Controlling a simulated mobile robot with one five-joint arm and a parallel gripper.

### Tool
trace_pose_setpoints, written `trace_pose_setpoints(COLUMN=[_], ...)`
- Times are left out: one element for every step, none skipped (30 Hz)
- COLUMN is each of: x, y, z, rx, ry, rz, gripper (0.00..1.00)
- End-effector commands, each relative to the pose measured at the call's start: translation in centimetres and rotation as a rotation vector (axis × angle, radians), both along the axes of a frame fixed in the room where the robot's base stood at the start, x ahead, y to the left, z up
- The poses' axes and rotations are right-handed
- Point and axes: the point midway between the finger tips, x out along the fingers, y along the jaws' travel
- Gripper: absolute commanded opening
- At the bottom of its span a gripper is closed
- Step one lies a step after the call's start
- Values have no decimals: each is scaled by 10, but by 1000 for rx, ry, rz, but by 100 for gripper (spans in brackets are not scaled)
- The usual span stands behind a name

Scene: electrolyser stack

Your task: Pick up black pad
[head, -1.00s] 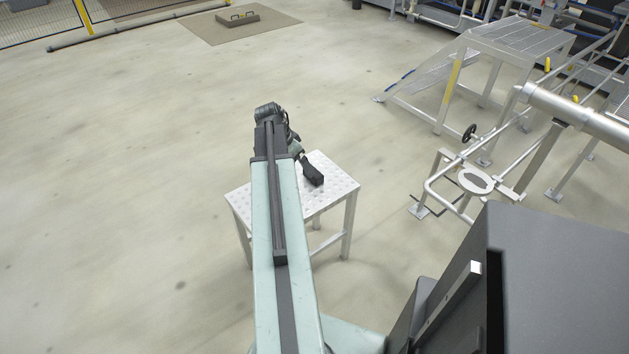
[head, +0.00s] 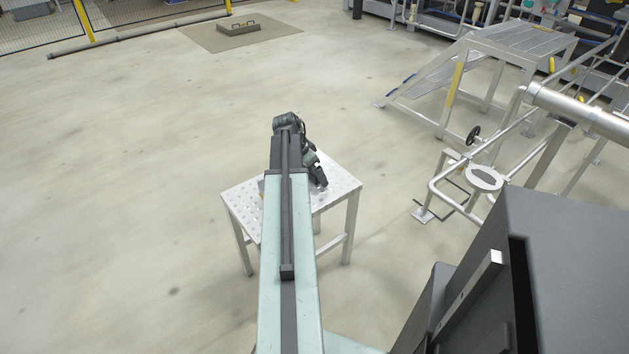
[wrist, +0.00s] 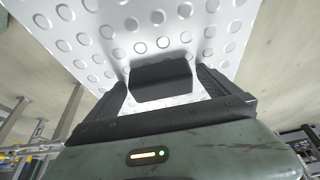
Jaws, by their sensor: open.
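The black pad (wrist: 161,80) is a dark block in the wrist view, over the dimpled light metal top of a small table (wrist: 228,32). It lies between the two dark fingers of my gripper (wrist: 161,74), with light table surface showing on both sides of it. The fingers are apart, not closed on the pad. In the head view my gripper (head: 319,176) is over the right part of the table (head: 340,187). I cannot make out the pad there; my arm and gripper cover much of the tabletop.
A pipe frame with a white ring (head: 485,178) stands to the right, with a metal step platform (head: 520,38) behind. Open floor lies to the left.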

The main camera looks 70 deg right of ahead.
Motion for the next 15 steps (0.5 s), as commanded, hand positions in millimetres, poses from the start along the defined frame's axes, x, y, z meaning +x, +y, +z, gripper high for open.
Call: trace_pose_setpoints(x=[0, 0, 0, 0, 0, 0, 0, 0, -1, -1, -1, -1, -1, -1, -1], y=[0, 0, 0, 0, 0, 0, 0, 0, 0, 0, 0, 0, 0, 0, 0], z=[-1, 0, 1, 1, 1, 1, 1, 1, 1, 1, 1, 1, 1, 1, 1], rx=[0, 0, 0, 0, 0, 0, 0, 0, 0, 0, 0, 0, 0, 0, 0], ry=[0, 0, 0, 0, 0, 0, 0, 0, 0, 0, 0, 0, 0, 0, 0], rz=[0, 0, 0, 0, 0, 0, 0, 0, 0, 0, 0, -1, -1, -1, -1], gripper=[100, 100, 100, 100, 100, 92, 83, 75, 64, 56, 47, 37, 37, 37, 37])
